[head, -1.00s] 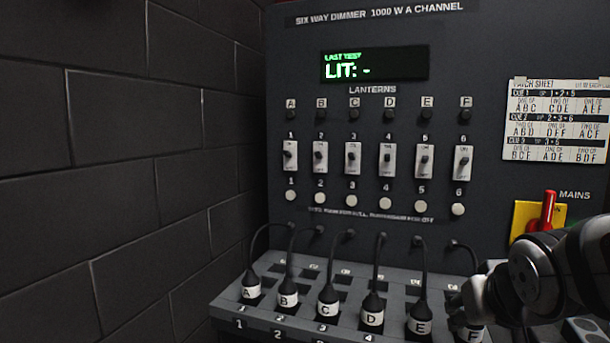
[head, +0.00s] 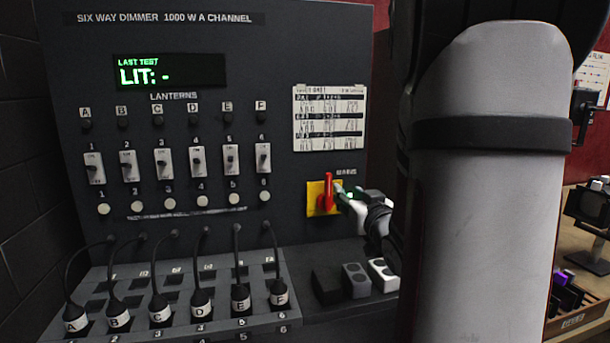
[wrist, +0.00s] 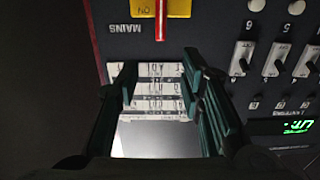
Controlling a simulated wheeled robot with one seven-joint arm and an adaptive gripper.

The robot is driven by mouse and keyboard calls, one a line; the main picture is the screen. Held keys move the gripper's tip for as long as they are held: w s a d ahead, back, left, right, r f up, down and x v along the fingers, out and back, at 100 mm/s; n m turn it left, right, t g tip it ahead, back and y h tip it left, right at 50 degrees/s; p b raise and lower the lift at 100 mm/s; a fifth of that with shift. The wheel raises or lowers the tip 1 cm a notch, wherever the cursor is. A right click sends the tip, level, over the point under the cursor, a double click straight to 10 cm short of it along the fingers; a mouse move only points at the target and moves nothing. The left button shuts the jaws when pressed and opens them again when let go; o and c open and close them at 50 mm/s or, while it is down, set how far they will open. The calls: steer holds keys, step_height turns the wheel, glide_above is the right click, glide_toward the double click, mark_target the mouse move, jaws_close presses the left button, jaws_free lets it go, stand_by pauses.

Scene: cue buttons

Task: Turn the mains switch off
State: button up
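The mains switch is a red lever (head: 327,190) on a yellow plate (head: 314,199) at the right of the dimmer panel. The lever points up. In the wrist view, which is upside down, the lever (wrist: 161,20) shows at the top edge, beyond my fingertips. My gripper (head: 345,194) is just right of the lever in the head view, partly hidden by its own links. In the wrist view my gripper (wrist: 160,78) is open and empty, with the patch sheet (wrist: 160,88) showing between its fingers. Contact with the lever is not visible.
The panel carries a row of small toggle switches (head: 198,163) and a lit display (head: 170,72) reading "LIT: -". Lettered plugs with cables (head: 201,300) stand on the ledge below. Small blocks (head: 356,280) sit below the switch. A shelf with lamps (head: 590,205) is at far right.

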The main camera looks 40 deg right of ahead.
mark_target(330, 176)
steer(key=x, duration=1.3)
steer(key=shift+w, duration=0.2)
jaws_close()
